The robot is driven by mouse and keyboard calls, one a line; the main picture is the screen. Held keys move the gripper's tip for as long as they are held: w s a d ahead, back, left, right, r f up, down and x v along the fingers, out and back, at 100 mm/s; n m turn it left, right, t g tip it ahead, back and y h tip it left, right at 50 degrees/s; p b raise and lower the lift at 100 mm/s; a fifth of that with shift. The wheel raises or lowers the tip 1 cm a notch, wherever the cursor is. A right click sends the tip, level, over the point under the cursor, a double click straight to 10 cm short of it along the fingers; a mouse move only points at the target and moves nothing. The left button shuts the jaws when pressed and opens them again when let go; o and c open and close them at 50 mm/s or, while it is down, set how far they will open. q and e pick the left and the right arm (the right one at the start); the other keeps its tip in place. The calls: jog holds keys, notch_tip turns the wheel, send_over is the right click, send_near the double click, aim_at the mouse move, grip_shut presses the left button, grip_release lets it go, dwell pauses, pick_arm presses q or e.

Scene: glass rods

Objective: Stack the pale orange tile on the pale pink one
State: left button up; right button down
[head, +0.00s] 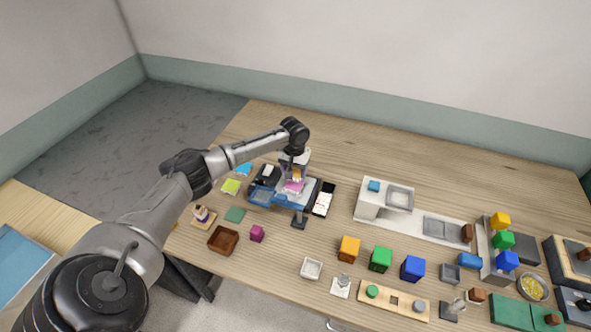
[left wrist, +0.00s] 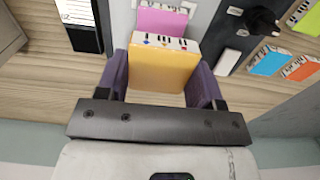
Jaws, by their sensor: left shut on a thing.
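The pale orange tile (left wrist: 163,70) is between the two purple fingers of my left gripper (left wrist: 164,82), which is shut on it. In the head view the orange tile (head: 297,173) shows small under my left gripper (head: 295,168). The pale pink tile (head: 293,187) lies just in front of it on a light surface of the blue-and-grey station. In the left wrist view the pink tile (left wrist: 162,21) shows beyond the orange tile's edge, partly covered by it. I cannot tell whether the two tiles touch. My right gripper is in neither view.
A black-and-white case (head: 324,199) stands right of the station. A lime tile (head: 231,186) and a blue tile (head: 244,169) lie to its left. The table behind the station is clear.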

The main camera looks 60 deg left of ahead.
aim_at(294, 184)
pick_arm(q)
jog(key=shift+f+b, duration=1.3)
jog(key=shift+f, duration=1.05)
jog(key=o, duration=1.1)
notch_tip(294, 184, up, 13)
jog(key=shift+f+p, duration=0.2)
jog(key=shift+p, duration=0.1)
jog(key=shift+r, duration=0.65)
